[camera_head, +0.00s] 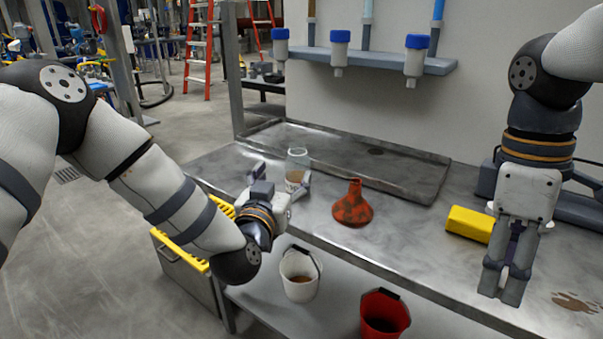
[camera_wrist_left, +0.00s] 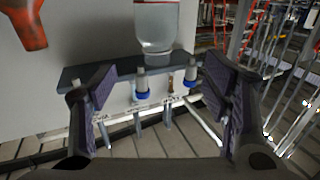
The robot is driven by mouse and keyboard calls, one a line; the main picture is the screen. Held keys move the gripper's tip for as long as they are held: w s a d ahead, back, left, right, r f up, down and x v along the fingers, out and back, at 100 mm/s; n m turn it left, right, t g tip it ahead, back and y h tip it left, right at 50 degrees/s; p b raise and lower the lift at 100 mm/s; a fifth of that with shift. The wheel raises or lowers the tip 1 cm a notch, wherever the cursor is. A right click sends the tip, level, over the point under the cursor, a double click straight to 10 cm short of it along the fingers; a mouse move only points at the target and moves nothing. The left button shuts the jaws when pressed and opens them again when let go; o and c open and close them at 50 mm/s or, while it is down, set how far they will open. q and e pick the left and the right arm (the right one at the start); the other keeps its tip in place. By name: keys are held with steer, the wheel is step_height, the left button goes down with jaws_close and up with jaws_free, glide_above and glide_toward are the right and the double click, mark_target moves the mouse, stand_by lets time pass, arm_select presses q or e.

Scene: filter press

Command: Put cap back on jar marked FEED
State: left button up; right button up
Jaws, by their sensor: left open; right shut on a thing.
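A clear glass jar (camera_head: 298,162) with a pale label low on its side stands on the metal bench by the tray's front edge. I cannot read the label. Its mouth looks bare in the left wrist view (camera_wrist_left: 155,22), where it appears upside down. My left gripper (camera_head: 283,186) is open, its fingers by the jar but not closed on it; in the wrist view the jar lies beyond the fingertips. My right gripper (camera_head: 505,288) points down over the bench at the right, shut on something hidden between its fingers. I cannot make out a cap.
A rusty red flask-shaped vessel (camera_head: 353,206) stands right of the jar. A yellow block (camera_head: 470,224) lies near my right gripper. A shallow metal tray (camera_head: 425,190) is behind. Blue-topped bottles (camera_head: 340,50) hang on a wall shelf. White (camera_head: 299,277) and red (camera_head: 383,315) buckets stand below.

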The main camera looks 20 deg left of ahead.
mark_target(295, 162)
arm_select(q)
steer(key=w, duration=0.5)
steer(key=shift+a+f+b, duration=0.1)
steer(key=shift+f+b, duration=0.25)
steer(key=shift+f, duration=0.05)
steer(key=shift+w, duration=0.35)
steer(key=shift+r, duration=0.25)
arm_select(e)
steer(key=f, duration=0.2)
steer(key=shift+w+f+g, duration=0.2)
steer(key=shift+f+g, duration=0.1)
steer(key=shift+f, duration=0.1)
arm_select(q)
steer(key=shift+w, duration=0.1)
steer(key=w, duration=0.3)
steer(key=w+b, duration=0.1)
steer(key=shift+w+f, duration=0.4)
steer(key=shift+w+r, duration=0.15)
steer(key=shift+w, duration=0.05)
steer(key=shift+r, duration=0.15)
arm_select(e)
step_height(295, 162, down, 3)
steer(key=shift+r, duration=0.15)
arm_select(q)
steer(key=shift+c, duration=0.6)
arm_select(e)
steer(key=shift+w, duration=0.1)
